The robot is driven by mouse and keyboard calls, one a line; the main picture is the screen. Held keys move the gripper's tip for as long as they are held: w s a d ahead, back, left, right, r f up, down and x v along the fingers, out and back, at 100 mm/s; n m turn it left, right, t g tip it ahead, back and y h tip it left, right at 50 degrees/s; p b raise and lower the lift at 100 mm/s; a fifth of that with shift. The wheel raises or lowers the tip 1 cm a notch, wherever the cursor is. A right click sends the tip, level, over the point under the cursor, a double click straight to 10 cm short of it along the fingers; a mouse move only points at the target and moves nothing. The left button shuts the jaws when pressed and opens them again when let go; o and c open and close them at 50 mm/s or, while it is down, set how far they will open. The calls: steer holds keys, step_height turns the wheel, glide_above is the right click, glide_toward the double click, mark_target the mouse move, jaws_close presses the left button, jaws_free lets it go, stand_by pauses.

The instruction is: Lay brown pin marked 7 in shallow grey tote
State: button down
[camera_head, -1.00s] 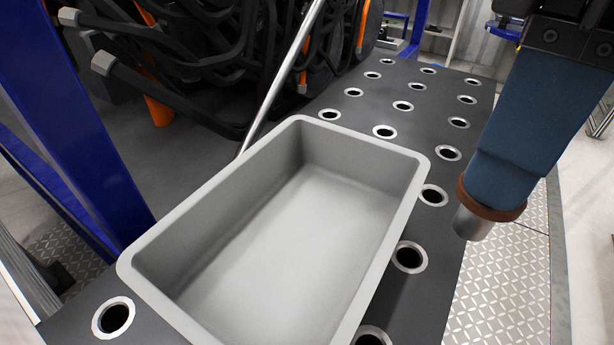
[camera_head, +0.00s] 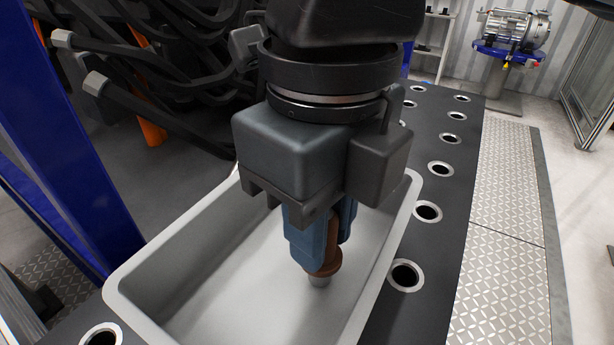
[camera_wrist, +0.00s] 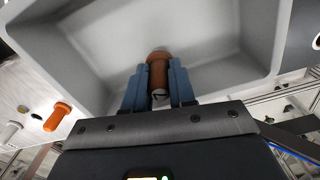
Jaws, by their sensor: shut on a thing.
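The brown pin (camera_head: 325,262) is held between the blue fingers of my gripper (camera_head: 318,240), with a brown collar and a silver tip pointing down. In the wrist view the brown pin (camera_wrist: 158,72) shows between the two blue fingers (camera_wrist: 158,90). I cannot read a number on it. The shallow grey tote (camera_head: 150,255) stands on the dark perforated table. The pin is over the tote's inside, toward its right side; I cannot tell whether it touches the floor. The tote also shows in the wrist view (camera_wrist: 225,35), empty where visible.
The dark table (camera_head: 455,165) has several metal-ringed holes. A blue post (camera_head: 70,130) and black hoses (camera_head: 150,65) stand at the left. In the wrist view an orange pin (camera_wrist: 57,117) and a grey pin (camera_wrist: 10,132) lie outside the tote.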

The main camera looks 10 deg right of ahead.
steer(key=shift+f, duration=0.15)
steer(key=c, duration=0.9)
jaws_free()
steer(key=shift+c, duration=0.2)
step_height(320, 180, up, 12)
steer(key=shift+r+p, duration=0.2)
steer(key=shift+p, duration=0.25)
